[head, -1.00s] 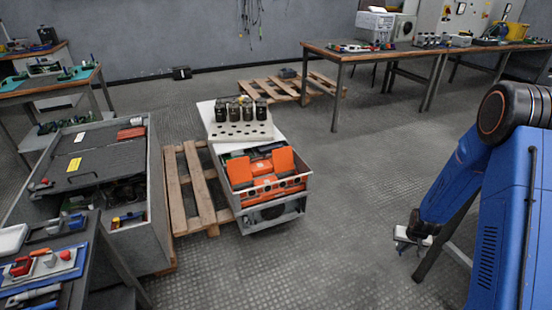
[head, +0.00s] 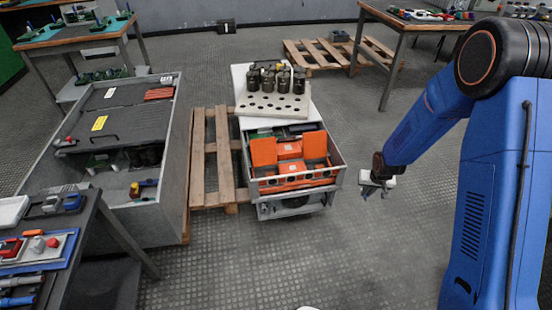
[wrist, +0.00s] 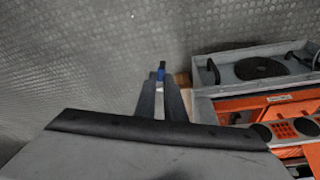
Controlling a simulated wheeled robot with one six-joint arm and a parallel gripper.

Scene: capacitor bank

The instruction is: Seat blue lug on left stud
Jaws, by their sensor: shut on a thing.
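My gripper (head: 374,188) hangs to the right of the orange and grey unit (head: 292,165), over open floor. In the wrist view its dark fingers (wrist: 161,88) are closed on a small blue piece, the blue lug (wrist: 161,71), which shows at the fingertips. The lug is too small to make out in the head view. Several dark cylinders (head: 283,81) stand on a pale perforated block (head: 272,105) behind the orange unit. I cannot make out the left stud or tell which part bears it.
The orange unit also shows at the right of the wrist view (wrist: 285,108), beside a grey panel with a black disc (wrist: 262,68). A grey bin (head: 165,200) and a dark table with tools (head: 85,225) stand left. Floor at front centre is clear.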

